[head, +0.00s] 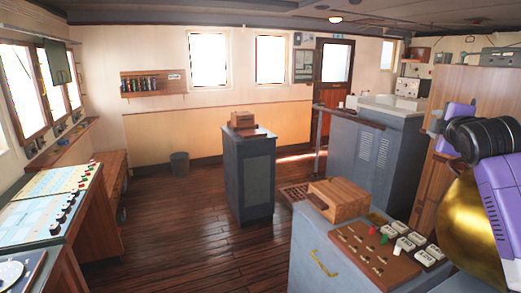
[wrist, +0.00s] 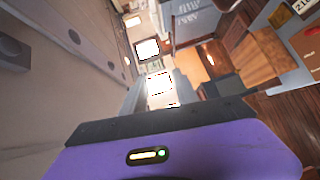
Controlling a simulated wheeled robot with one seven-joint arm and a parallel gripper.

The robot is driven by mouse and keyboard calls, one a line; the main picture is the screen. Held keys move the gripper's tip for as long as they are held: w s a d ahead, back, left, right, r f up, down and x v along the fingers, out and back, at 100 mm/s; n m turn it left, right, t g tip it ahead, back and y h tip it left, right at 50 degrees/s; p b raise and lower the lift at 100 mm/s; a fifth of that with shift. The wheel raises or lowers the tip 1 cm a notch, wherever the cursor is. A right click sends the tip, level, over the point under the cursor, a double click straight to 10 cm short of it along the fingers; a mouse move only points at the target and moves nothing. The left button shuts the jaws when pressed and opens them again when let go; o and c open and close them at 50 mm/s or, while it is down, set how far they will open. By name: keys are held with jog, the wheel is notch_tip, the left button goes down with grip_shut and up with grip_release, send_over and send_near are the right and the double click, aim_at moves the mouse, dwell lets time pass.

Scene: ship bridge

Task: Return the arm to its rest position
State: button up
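My arm (head: 500,200) shows at the right edge of the head view, with purple, black and gold parts. It is raised and bent beside a wooden partition, and its far end runs out of the picture. In the wrist view, a purple housing (wrist: 215,150) of mine with a dark front edge and a small lit indicator fills the bottom. No fingertips can be made out in either view, so I cannot tell whether my gripper is open or shut. I see nothing held.
A grey console (head: 325,250) with a wooden box (head: 338,199) and a switch panel (head: 373,252) stands close to my arm. A wooden partition (head: 470,105) rises behind the arm. A grey pedestal (head: 248,175) stands mid-room. The wooden floor (head: 175,235) to its left is clear.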

jog(key=s+a+f+m+t+y+b, duration=0.15)
jog(key=s+a+f+m, duration=0.35)
jog(key=s+a+f, duration=0.55)
jog(key=s+a+f+m+t+y, duration=0.1)
jog(key=s+a+f+m+t, duration=0.2)
jog(key=s+a+f+m, duration=0.75)
jog(key=s+a+f+n+g+y+b, duration=0.1)
jog(key=s+f, duration=0.5)
jog(key=s, duration=0.7)
jog(key=s+a+f+n+g+y+b, duration=0.1)
jog(key=s+a+f+g, duration=0.1)
jog(key=s+a+f, duration=0.2)
jog(key=s+a+f+n+g+y+b, duration=0.1)
jog(key=s+f, duration=0.8)
jog(key=s, duration=1.2)
jog(key=shift+s+a+f+g+y, duration=0.3)
jog(key=shift+a+g, duration=0.25)
jog(key=shift+a, duration=0.4)
jog(key=shift+d, duration=0.15)
